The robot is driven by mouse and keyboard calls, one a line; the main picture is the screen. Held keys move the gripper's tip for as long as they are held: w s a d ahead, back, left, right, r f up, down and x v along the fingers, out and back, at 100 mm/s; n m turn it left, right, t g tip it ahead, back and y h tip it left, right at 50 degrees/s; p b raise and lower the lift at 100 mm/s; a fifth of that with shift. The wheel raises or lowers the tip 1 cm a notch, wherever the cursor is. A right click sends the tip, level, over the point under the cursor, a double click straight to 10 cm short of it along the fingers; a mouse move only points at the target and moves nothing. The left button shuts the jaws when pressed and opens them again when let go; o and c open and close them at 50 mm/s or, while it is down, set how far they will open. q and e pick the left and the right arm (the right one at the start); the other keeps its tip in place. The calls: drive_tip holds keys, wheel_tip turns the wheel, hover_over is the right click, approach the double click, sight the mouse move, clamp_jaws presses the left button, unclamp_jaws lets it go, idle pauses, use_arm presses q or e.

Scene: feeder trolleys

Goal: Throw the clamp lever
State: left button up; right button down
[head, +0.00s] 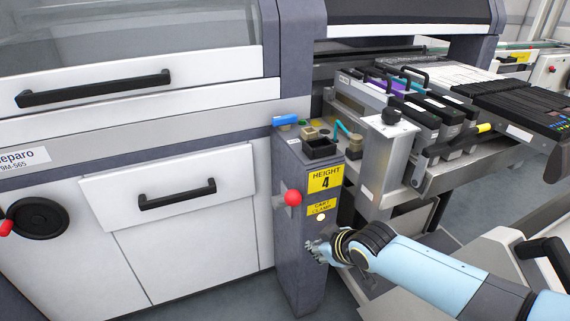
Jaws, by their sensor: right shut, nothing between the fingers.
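The clamp lever shows as a red ball knob (292,198) on a short arm at the left side of a grey post (301,258). Beside it on the post are a yellow "CART CLAMP" label (321,208) and a small round pale light (321,217). My right gripper (312,252) is shut and empty in front of the post, below and a little right of the red knob, apart from it. Whether its fingertips touch the post I cannot tell. My left gripper is not in view.
A yellow "HEIGHT 4" label (325,179) is higher on the post. A feeder trolley (470,170) with several feeders is docked at the right. The white machine front (180,215) has black handles. Open floor shows at the lower left of the post.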

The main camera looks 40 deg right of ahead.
use_arm(q)
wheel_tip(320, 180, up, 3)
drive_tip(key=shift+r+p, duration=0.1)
drive_tip(key=shift+p, duration=0.95)
use_arm(e)
drive_tip(key=w+r+t, duration=0.1)
drive_tip(key=w+r, duration=0.1)
drive_tip(key=r, duration=0.4)
drive_tip(key=w+a+r+n+t, duration=0.1)
drive_tip(key=w+r, duration=0.2)
drive_tip(key=r, duration=0.3)
drive_tip(key=w+r, duration=0.3)
drive_tip(key=r, duration=0.3)
drive_tip(key=shift+a+r+t+y, duration=0.25)
drive_tip(key=shift+r+t+y, duration=0.05)
drive_tip(key=shift+t, duration=0.1)
drive_tip(key=shift+w, duration=0.1)
